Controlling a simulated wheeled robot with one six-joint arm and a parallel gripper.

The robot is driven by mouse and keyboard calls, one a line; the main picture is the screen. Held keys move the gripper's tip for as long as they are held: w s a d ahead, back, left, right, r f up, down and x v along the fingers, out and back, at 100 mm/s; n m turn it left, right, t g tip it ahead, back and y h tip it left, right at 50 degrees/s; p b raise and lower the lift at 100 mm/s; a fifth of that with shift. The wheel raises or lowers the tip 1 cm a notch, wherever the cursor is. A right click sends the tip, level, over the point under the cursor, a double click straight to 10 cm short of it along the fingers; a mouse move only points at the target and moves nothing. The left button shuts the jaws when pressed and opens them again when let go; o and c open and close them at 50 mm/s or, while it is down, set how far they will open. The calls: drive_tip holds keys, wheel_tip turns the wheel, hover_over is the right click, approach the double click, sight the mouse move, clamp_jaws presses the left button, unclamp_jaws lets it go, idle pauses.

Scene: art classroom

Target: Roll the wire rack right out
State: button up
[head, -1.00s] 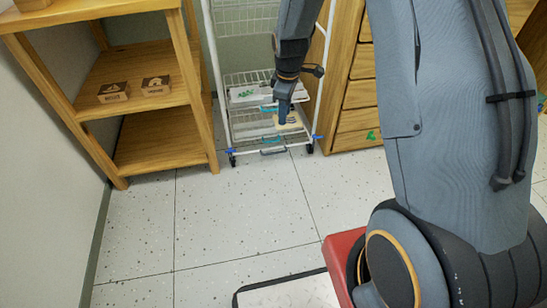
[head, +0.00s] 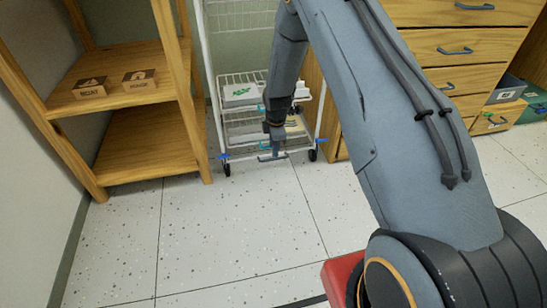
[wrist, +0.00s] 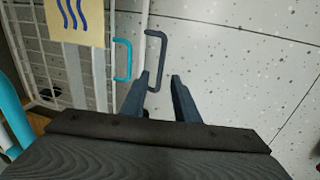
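The white wire rack (head: 212,90) stands on small dark wheels between a wooden shelf unit and wooden drawers. Its wire edge also shows in the wrist view (wrist: 98,80). A dark blue-grey handle (wrist: 155,50) sticks out at its low front, beside a teal handle (wrist: 123,58). My gripper (wrist: 160,77) is open, its two fingers at the near end of the dark handle; I cannot tell whether they touch it. In the head view my gripper (head: 272,148) is low at the rack's front, and my arm hides part of the rack's right side.
The wooden shelf unit (head: 150,55) with two small boxes stands close on the left. The wooden drawers (head: 430,45) stand on the right, with bins (head: 508,90) beyond. The tiled floor (head: 230,230) before the rack is clear. A yellow card (wrist: 75,20) with blue wavy lines lies on the rack.

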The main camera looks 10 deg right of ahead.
drive_tip(key=f, duration=0.2)
drive_tip(key=f+b, duration=0.1)
drive_tip(key=w+f+b, duration=0.1)
drive_tip(key=f, duration=0.1)
drive_tip(key=shift+f, duration=0.35)
drive_tip(key=shift+c, duration=0.3)
clamp_jaws()
